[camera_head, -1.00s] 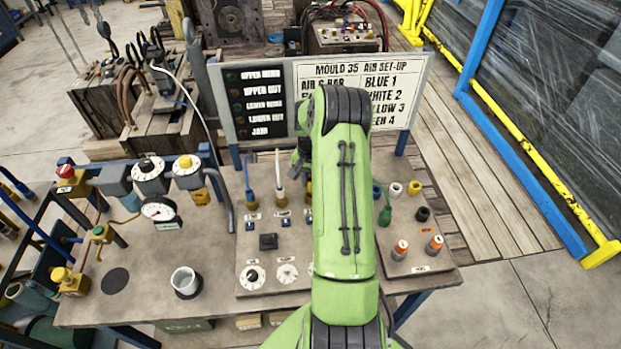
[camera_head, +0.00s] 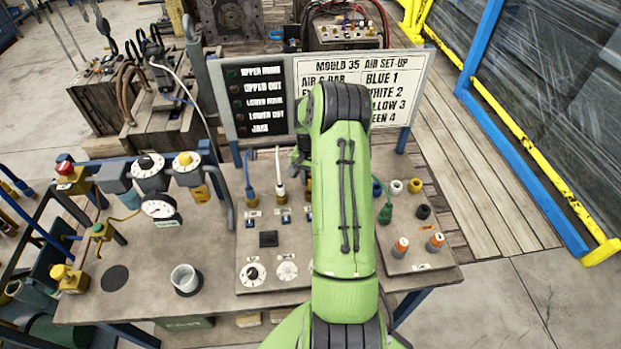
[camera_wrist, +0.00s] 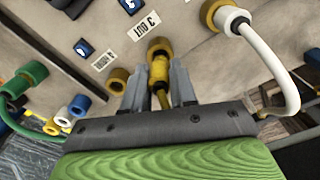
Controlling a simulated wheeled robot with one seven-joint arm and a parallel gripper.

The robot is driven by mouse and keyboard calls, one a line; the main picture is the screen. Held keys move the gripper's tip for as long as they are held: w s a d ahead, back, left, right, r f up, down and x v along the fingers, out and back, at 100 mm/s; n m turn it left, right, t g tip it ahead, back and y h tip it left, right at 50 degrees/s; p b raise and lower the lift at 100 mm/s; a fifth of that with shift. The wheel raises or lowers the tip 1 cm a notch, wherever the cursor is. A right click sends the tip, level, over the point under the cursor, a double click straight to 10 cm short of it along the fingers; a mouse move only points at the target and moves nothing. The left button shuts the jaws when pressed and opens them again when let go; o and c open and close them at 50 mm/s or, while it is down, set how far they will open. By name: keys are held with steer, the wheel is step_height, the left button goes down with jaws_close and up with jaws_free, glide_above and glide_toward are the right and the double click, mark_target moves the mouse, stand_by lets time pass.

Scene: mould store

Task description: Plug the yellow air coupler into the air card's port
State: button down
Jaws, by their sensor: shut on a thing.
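The yellow air coupler (camera_wrist: 159,72) is between the two fingers of my gripper (camera_wrist: 158,82) in the wrist view, and my gripper is shut on it. Its yellow hose runs back toward the palm. The coupler's front end meets a brass-yellow port ring (camera_wrist: 160,46) on the air card (camera_wrist: 195,62); I cannot tell how deep it sits. A label reading "3 OUT" (camera_wrist: 143,28) lies just beyond that ring. In the head view the air card (camera_head: 262,220) shows on the bench, but my arm hides the coupler and most of my gripper.
A white coupler with its hose (camera_wrist: 232,18) stands close on one side of my gripper. A green coupler (camera_wrist: 32,72) and an empty brass ring (camera_wrist: 119,80) are on the other. The set-up board (camera_head: 375,85) stands behind the card. A white cup (camera_head: 185,280) stands at the bench front.

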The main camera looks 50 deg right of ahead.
steer(key=shift+f+b, duration=0.25)
steer(key=shift+b, duration=0.05)
stand_by(0.4)
steer(key=shift+f+b, duration=0.35)
steer(key=shift+f, duration=0.05)
steer(key=shift+f+b, duration=0.55)
steer(key=shift+f, duration=0.05)
stand_by(1.0)
steer(key=shift+c, duration=2.2)
jaws_free()
steer(key=shift+r, duration=0.15)
steer(key=shift+r+p, duration=2.45)
steer(key=shift+r, duration=1.3)
